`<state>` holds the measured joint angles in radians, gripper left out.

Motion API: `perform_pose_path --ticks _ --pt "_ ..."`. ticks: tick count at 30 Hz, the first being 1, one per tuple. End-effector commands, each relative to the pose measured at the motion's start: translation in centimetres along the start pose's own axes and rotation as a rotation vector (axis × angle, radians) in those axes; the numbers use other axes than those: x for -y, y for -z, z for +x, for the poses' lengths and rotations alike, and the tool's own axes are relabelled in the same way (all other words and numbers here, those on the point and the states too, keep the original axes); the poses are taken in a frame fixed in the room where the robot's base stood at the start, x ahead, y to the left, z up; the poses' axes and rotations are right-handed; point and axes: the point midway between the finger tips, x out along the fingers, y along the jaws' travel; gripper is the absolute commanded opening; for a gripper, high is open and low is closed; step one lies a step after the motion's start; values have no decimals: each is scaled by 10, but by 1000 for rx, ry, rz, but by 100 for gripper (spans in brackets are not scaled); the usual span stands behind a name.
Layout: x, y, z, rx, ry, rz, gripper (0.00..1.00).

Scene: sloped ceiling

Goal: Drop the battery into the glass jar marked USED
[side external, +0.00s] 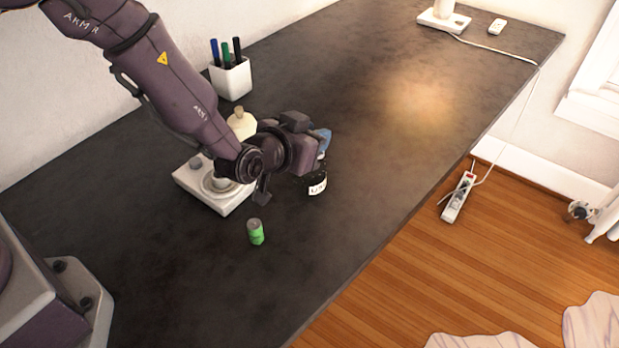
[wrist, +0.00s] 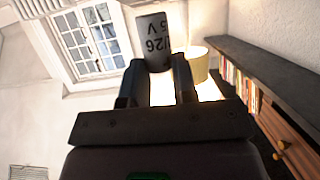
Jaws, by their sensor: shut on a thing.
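The battery (wrist: 152,38), a grey cylinder with black lettering, is between the two dark fingers of my gripper (wrist: 158,72) in the wrist view. My gripper is shut on it. In the side view my gripper (side external: 318,148) hangs over the table, and a small blue piece shows at its end. The jar (side external: 316,184) looks dark, with a white label whose lettering starts with U and is partly unclear. It stands on the table just below my gripper, and its top is partly hidden. I cannot tell whether the battery is over its mouth.
A green cylinder (side external: 255,232) stands on the dark table (side external: 370,190) nearer the front. A white base (side external: 228,203) stands behind my arm, beside a cream object (side external: 242,122). A white pen cup (side external: 232,78) is near the wall.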

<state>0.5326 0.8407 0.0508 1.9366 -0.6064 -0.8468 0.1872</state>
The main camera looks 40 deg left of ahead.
Motion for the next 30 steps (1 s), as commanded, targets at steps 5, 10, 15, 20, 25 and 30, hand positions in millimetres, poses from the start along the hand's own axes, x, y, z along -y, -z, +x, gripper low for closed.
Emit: perform_pose_path --ticks 5,10,15,20,25,30 --pt "0 0 0 -1 0 0 56" --pt "0 0 0 0 0 0 56" --pt "0 1 -4 0 -1 0 56" --pt "-1 1 -25 1 -2 -1 56" --pt "-1 1 -64 -1 -3 0 56" --pt "-1 1 -99 0 -3 0 56"
